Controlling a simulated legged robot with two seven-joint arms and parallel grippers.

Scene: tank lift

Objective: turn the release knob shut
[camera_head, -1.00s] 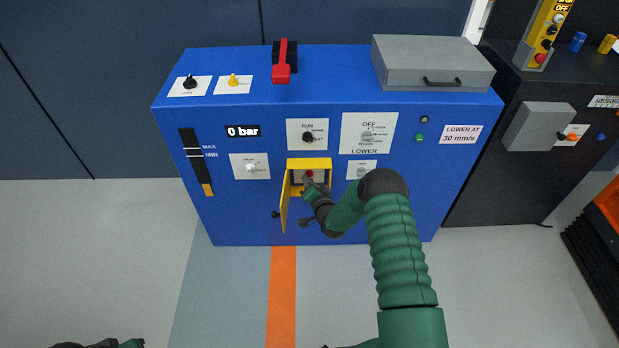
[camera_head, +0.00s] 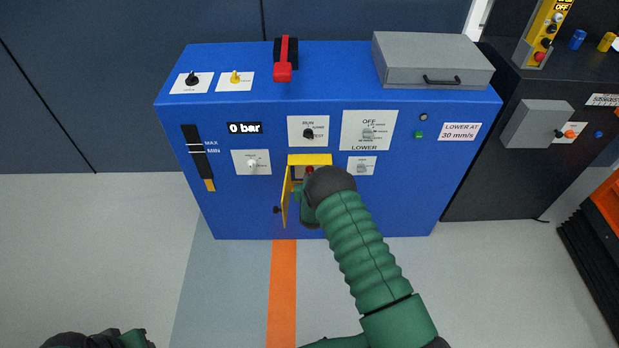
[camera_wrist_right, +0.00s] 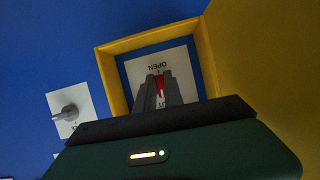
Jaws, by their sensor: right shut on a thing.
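The release knob is red (camera_wrist_right: 159,86) and sits on a pale plate inside a yellow-framed recess (camera_wrist_right: 112,77) of the blue machine. The upside-down word OPEN shows above it in the wrist view; the lower lettering is partly covered. A bit of the red knob (camera_head: 310,169) shows in the head view. My right gripper (camera_wrist_right: 158,80) is shut on the knob, its grey fingers on either side of the red part. In the head view my wrist hides most of the recess. Part of my left arm (camera_head: 95,340) shows at the bottom left; its fingers cannot be made out.
The yellow door (camera_head: 286,198) of the recess stands open on its left side. A grey knob on a white plate (camera_wrist_right: 66,114) lies beside the recess in the wrist view. The blue machine (camera_head: 235,205) carries other switches. A black cabinet (camera_head: 490,170) stands at the right.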

